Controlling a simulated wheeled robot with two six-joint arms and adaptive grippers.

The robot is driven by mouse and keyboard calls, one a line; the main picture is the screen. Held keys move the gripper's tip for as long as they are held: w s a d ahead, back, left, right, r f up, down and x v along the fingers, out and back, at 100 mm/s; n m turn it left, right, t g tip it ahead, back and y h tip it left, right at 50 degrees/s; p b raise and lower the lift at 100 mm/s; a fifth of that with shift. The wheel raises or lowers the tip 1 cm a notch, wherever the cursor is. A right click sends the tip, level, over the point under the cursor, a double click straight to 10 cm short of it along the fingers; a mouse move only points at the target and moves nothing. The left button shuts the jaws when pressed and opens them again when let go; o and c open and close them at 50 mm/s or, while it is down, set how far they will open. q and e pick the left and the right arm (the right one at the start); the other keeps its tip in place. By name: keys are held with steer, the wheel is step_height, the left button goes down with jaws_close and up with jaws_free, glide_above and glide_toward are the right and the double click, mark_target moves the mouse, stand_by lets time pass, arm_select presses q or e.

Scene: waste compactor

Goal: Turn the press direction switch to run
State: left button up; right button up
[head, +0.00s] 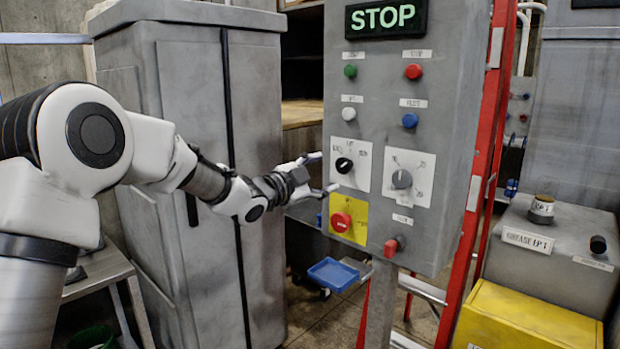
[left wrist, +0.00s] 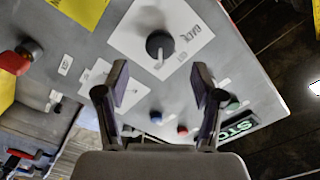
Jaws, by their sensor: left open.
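The grey control panel (head: 380,133) stands upright in the head view. It carries a black selector knob (head: 344,165) on a white plate at left and a grey selector knob (head: 402,179) on a white plate at right. My left gripper (head: 326,172) is open and empty, just left of the black knob. In the left wrist view the fingers (left wrist: 160,82) are spread, with the black knob (left wrist: 160,45) ahead between them and apart from both. The grey knob is hidden there. My right gripper is not in view.
Green (head: 350,71), red (head: 413,72), white (head: 348,114) and blue (head: 410,120) buttons are above, under a lit STOP sign (head: 386,17).

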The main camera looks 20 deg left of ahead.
arm_select(q)
steer(key=v, duration=0.5)
steer(key=shift+s, duration=0.1)
